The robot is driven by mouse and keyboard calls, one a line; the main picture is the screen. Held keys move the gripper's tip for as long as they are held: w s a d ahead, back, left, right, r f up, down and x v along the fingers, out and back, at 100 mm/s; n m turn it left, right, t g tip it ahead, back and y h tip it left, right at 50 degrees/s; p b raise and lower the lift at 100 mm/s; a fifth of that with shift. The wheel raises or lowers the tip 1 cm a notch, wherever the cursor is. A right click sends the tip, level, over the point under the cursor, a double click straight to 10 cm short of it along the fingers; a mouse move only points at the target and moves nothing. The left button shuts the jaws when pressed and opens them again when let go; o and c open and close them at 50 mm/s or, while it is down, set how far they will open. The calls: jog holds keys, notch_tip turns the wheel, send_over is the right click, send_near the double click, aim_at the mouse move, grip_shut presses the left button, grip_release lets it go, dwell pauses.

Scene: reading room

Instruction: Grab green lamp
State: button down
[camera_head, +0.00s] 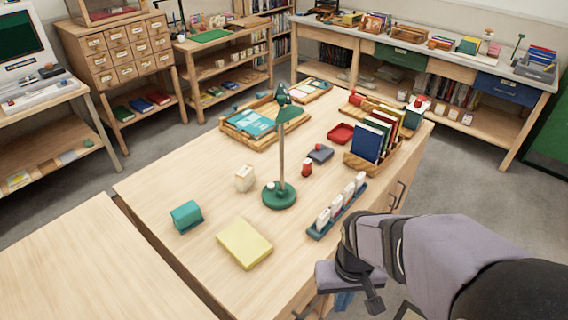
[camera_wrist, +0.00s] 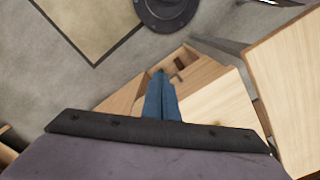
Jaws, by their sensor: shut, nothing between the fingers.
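The green lamp (camera_head: 279,197) stands upright on the wooden table (camera_head: 150,185), near its middle. It has a round green base, a thin pole and a green shade at the top. My gripper (camera_head: 344,301) is at the right front edge of the table in the head view, to the right of and nearer than the lamp, well apart from it. In the wrist view, the blue fingers of my gripper (camera_wrist: 162,82) are together with nothing between them. The lamp does not show in the wrist view.
A teal box (camera_head: 187,217), a yellow book (camera_head: 244,244) and a cream block (camera_head: 244,178) lie left of the lamp. A rack of white pieces (camera_head: 337,211) stands between lamp and gripper. A book holder (camera_head: 366,164) and red tray (camera_head: 340,133) are behind.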

grip_release()
dwell(0.3)
